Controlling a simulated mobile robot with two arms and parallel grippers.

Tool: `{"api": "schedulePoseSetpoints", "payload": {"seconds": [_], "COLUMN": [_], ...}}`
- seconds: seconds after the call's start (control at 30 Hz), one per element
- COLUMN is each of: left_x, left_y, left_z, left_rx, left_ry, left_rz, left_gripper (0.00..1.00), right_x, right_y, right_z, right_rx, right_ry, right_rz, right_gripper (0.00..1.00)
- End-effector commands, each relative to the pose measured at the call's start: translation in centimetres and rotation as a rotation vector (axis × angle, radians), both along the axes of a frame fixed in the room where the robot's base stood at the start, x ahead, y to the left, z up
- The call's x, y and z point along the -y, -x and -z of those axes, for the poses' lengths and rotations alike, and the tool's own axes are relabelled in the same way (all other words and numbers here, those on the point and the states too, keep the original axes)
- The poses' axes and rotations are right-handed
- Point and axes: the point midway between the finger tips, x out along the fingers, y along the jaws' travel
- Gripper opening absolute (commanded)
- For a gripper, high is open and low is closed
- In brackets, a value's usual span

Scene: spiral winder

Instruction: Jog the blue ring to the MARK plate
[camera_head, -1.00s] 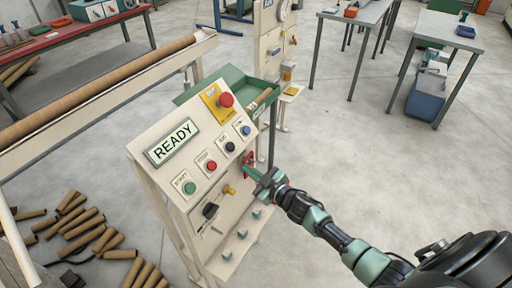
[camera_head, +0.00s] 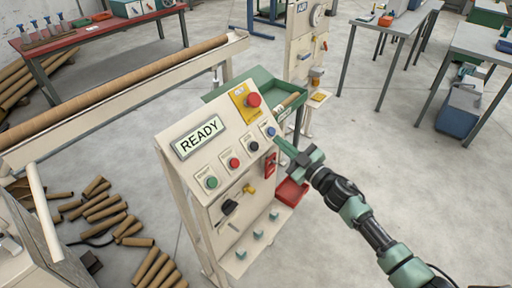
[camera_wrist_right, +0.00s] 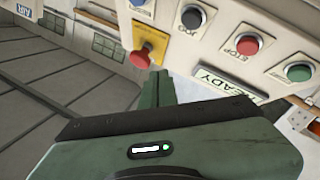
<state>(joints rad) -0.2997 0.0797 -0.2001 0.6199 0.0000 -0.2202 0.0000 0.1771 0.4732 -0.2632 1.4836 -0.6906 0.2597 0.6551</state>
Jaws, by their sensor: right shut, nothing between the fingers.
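A slanted cream control panel (camera_head: 193,158) stands in front of me with a lit READY display (camera_head: 200,136). It carries a green button (camera_head: 212,182), a red button (camera_head: 234,162), a black button (camera_head: 253,146) and a blue button (camera_head: 271,131). In the right wrist view the black button (camera_wrist_right: 193,18) has a JOG label. My right gripper (camera_head: 281,146) is shut and empty, its tip by the panel's right edge, near the blue and black buttons; I cannot tell whether it touches. I cannot make out a blue ring or a MARK plate. My left gripper is out of view.
A red mushroom button (camera_head: 253,99) on a yellow plate sits at the panel's upper right. A green tray (camera_head: 258,84) is behind it. A long brown tube (camera_head: 110,87) runs behind left. Loose tubes (camera_head: 104,208) lie on the floor.

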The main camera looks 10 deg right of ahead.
Motion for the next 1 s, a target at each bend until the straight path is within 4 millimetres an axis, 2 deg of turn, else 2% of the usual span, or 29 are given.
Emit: {"api": "schedulePoseSetpoints", "payload": {"seconds": [0.03, 0.4, 0.7, 1.0], "left_x": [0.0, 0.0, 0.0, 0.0], "left_y": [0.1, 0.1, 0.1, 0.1], "left_z": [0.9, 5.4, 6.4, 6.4], "left_rx": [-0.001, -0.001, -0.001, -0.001], "left_ry": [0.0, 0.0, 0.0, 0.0], "left_rz": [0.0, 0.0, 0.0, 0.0], "left_gripper": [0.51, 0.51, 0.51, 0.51], "right_x": [-0.3, -2.7, -3.8, -3.9], "right_y": [-0.3, -3.5, -4.8, -4.9], "right_z": [0.8, 4.1, 5.2, 5.2], "right_rx": [0.0, 0.002, 0.0, 0.0], "right_ry": [-0.001, -0.002, -0.002, -0.001], "right_rz": [-0.001, -0.001, 0.001, 0.001], "right_gripper": [0.0, 0.0, 0.0, 0.0]}}
